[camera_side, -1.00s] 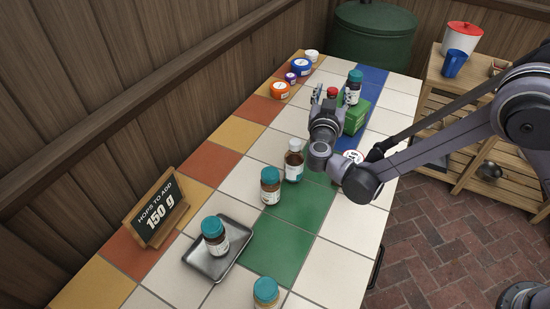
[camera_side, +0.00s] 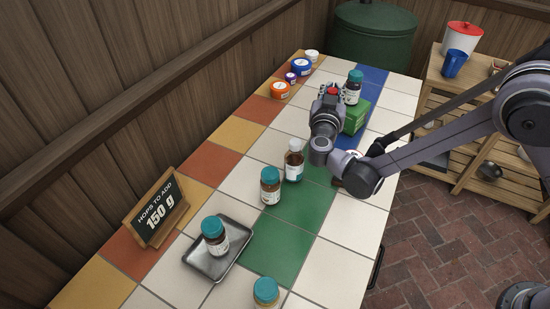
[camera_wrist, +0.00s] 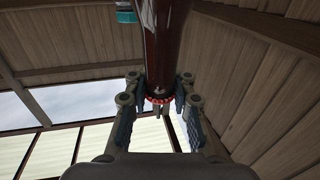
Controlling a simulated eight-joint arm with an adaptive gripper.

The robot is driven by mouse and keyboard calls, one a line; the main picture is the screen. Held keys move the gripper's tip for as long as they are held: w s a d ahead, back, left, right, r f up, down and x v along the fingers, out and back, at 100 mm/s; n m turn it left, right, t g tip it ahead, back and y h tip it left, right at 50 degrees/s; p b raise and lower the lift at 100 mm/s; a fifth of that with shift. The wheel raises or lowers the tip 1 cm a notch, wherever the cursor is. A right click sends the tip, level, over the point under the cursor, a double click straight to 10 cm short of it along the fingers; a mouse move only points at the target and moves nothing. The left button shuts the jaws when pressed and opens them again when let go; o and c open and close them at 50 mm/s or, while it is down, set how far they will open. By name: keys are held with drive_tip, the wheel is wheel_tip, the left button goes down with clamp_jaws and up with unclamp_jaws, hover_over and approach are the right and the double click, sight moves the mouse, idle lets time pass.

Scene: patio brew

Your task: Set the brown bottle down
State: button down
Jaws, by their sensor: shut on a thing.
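The brown bottle (camera_wrist: 161,42) fills the upper middle of the wrist view, with its red ribbed cap (camera_wrist: 158,99) between my fingers. My gripper (camera_wrist: 158,92) is shut on it. In the side view, my gripper (camera_side: 331,92) is over the far part of the tiled table, just left of a green box (camera_side: 356,117). Only the red cap (camera_side: 333,91) shows there. The bottle's body is hidden behind my gripper, so I cannot tell whether its base touches the table.
A teal-capped jar (camera_side: 353,86) stands beside the green box. A white-capped amber bottle (camera_side: 293,161) and a teal-capped jar (camera_side: 270,186) stand nearer. A metal tray (camera_side: 212,270) holds another jar (camera_side: 214,236). Small tubs (camera_side: 280,90) line the far left edge. White tiles (camera_side: 262,148) left of my gripper are clear.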

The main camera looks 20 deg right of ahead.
drive_tip(key=shift+r, duration=1.85)
drive_tip(key=s+d+r, duration=0.4)
drive_tip(key=d+r, duration=0.3)
drive_tip(key=d, duration=0.4)
drive_tip(key=w+a+n+t+y, duration=0.1)
drive_tip(key=w+a+n+y, duration=0.25)
drive_tip(key=a+y, duration=0.55)
drive_tip(key=w+a+n+t+y, duration=0.15)
drive_tip(key=a+n+y, duration=0.3)
drive_tip(key=a, duration=0.75)
drive_tip(key=a+f+n, duration=0.1)
drive_tip(key=a+f, duration=0.9)
drive_tip(key=a, duration=0.2)
drive_tip(key=shift+w+f, duration=0.25)
drive_tip(key=shift+f, duration=0.15)
drive_tip(key=shift+a, duration=0.1)
drive_tip(key=c, duration=1.1)
unclamp_jaws()
drive_tip(key=shift+f, duration=0.2)
